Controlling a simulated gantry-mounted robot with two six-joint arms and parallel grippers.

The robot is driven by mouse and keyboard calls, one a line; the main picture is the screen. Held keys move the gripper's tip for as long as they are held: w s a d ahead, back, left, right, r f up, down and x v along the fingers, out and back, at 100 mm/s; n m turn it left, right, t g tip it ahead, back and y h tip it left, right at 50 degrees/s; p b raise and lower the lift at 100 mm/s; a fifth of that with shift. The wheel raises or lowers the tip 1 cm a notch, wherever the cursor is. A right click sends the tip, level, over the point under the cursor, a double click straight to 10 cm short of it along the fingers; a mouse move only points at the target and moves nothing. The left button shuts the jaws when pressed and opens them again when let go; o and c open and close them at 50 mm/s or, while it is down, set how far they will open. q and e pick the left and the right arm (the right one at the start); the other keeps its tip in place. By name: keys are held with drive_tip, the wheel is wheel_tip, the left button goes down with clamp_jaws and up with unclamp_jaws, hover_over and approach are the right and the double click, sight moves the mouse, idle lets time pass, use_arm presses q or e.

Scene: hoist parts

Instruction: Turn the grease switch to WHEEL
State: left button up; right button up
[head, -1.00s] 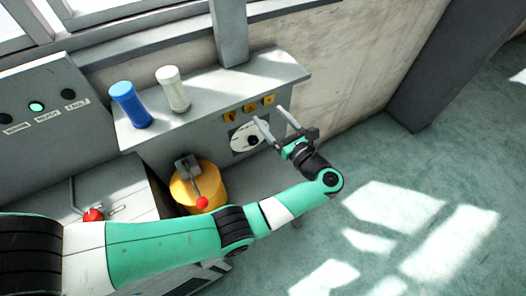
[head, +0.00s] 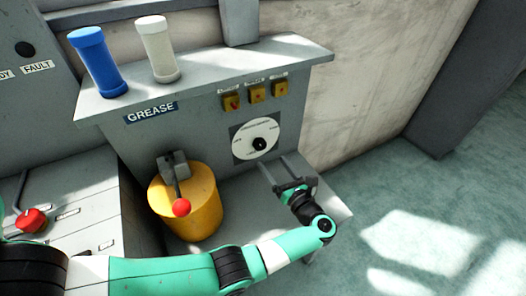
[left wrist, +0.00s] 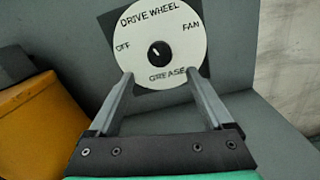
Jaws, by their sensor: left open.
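The dial (head: 251,136) is a round white plate on the grey cabinet front, right of the GREASE label (head: 151,112). A black knob (head: 260,144) sits at its centre. In the left wrist view the dial (left wrist: 185,52) reads OFF, DRIVE WHEEL, FAN and GREASE, and the knob (left wrist: 159,52) has a pale mark towards its upper left. My left gripper (head: 273,160) is open and empty, just below the dial. In the left wrist view its fingertips (left wrist: 160,72) overlap the dial's lower part on either side below the knob. My right gripper is out of view.
A yellow drum (head: 200,212) with a red-balled lever (head: 181,207) stands left of my gripper. Three yellow switches (head: 256,94) are above the dial. Blue (head: 97,62) and white (head: 158,48) cylinders stand on the cabinet top. The floor at right is open.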

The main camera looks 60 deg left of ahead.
sight(261, 148)
use_arm(q)
drive_tip(key=a+b, duration=0.1)
drive_tip(key=a, duration=0.6)
drive_tip(key=shift+s+a, duration=0.1)
drive_tip(key=shift+a, duration=0.3)
clamp_jaws()
